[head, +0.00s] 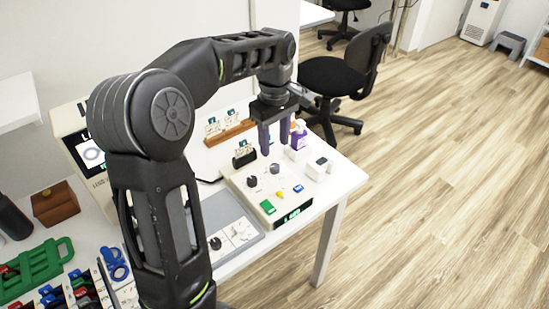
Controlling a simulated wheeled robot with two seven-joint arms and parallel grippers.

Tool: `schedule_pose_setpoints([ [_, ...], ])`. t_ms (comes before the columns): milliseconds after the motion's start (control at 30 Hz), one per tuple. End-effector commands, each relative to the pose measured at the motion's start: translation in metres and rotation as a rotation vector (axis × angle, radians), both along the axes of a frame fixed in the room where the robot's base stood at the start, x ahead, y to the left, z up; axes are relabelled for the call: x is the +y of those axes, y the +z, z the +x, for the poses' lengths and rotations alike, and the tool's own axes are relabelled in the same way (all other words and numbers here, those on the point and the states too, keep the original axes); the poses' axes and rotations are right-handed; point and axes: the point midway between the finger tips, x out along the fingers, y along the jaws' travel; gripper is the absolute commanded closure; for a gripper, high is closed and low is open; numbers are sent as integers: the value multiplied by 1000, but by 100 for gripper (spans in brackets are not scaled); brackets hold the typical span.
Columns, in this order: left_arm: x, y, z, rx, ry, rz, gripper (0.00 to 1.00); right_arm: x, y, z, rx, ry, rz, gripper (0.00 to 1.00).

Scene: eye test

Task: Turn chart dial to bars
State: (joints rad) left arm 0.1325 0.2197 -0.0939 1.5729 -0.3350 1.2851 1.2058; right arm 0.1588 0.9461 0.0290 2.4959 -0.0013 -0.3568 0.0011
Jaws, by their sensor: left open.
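A pale control box (240,190) stands near the right end of the white table, with dark knobs on its top. One dark knob (252,182) is at the left and another dark knob (275,169) is farther back. I cannot tell which is the chart dial, and their markings are too small to read. My left gripper (274,150) points down above the back of the box, its two fingers apart and empty. It appears clear of the knobs. My right gripper is out of view.
A purple bottle (299,137) stands close right of the gripper. A wooden rack (230,133) with cards is behind the box. A grey panel (228,212) with a knob lies left of it. A green tray (35,270) is at lower left. Floor is open at right.

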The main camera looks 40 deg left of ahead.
Motion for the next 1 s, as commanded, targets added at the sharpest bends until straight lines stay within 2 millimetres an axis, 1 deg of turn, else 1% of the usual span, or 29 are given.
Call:
schedule_pose_setpoints([
  [167,0,-3,0,1,-1,-1,53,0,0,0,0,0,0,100],
  [267,0,-11,0,3,-1,0,53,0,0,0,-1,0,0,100],
  [367,0,-23,-1,3,-1,0,53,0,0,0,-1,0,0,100],
  [600,0,-61,0,2,-2,-1,53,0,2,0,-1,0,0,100],
  [700,0,-72,0,2,-1,-1,53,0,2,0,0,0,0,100],
  [833,0,-78,0,0,-1,-1,53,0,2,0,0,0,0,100],
  [1000,0,-79,0,0,-1,0,53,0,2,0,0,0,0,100],
])
